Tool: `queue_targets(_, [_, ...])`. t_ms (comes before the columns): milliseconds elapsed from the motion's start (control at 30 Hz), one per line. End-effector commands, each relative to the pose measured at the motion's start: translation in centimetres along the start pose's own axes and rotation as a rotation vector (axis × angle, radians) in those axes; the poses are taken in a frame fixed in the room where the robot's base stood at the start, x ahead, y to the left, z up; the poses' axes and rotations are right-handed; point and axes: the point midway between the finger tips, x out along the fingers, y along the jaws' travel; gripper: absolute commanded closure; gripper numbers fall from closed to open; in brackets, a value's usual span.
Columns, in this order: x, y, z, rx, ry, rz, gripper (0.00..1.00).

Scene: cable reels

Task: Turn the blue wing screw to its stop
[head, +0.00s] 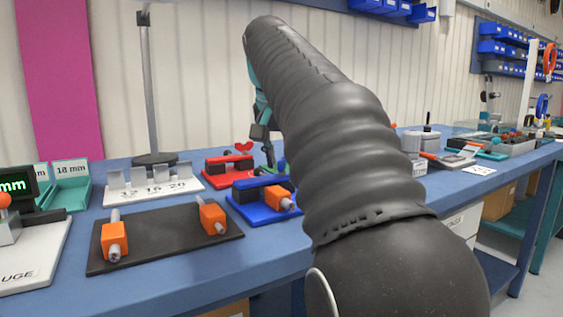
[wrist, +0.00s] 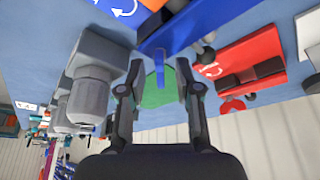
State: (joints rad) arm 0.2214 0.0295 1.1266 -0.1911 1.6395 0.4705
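A blue fixture (head: 262,204) with an orange block lies on the bench, partly hidden behind my arm. Its blue plate (wrist: 215,22) also shows at the top of the wrist view. A narrow blue piece, seen edge-on and probably the blue wing screw (wrist: 159,68), stands between my fingertips. My gripper (wrist: 160,72) is open, with a finger on either side of this piece and visible gaps. A green rounded surface (wrist: 158,97) shows behind it. In the head view my gripper (head: 264,132) is mostly hidden by my arm. The screw cannot be made out there.
A red fixture (head: 229,170) with a red wing screw (head: 243,147) stands close behind the blue one; its plate (wrist: 252,62) shows right in the wrist view. A black board (head: 165,238) with orange blocks lies front left. Grey cylindrical parts (wrist: 90,95) are left of my fingers.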

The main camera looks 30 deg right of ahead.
Motion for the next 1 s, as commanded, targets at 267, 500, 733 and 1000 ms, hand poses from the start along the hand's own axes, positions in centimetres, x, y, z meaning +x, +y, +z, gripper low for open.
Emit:
queue_targets(267, [0.36, -0.01, -0.02, 0.000, 0.001, -0.001, 0.67])
queue_targets(500, [0.35, -0.01, -0.01, 0.000, 0.001, -0.001, 1.00])
queue_targets(733, [0.34, -0.02, -0.01, 0.002, 0.000, 0.000, 1.00])
queue_targets(1000, [0.18, -0.12, -0.05, 0.064, -0.001, 0.027, 1.00])
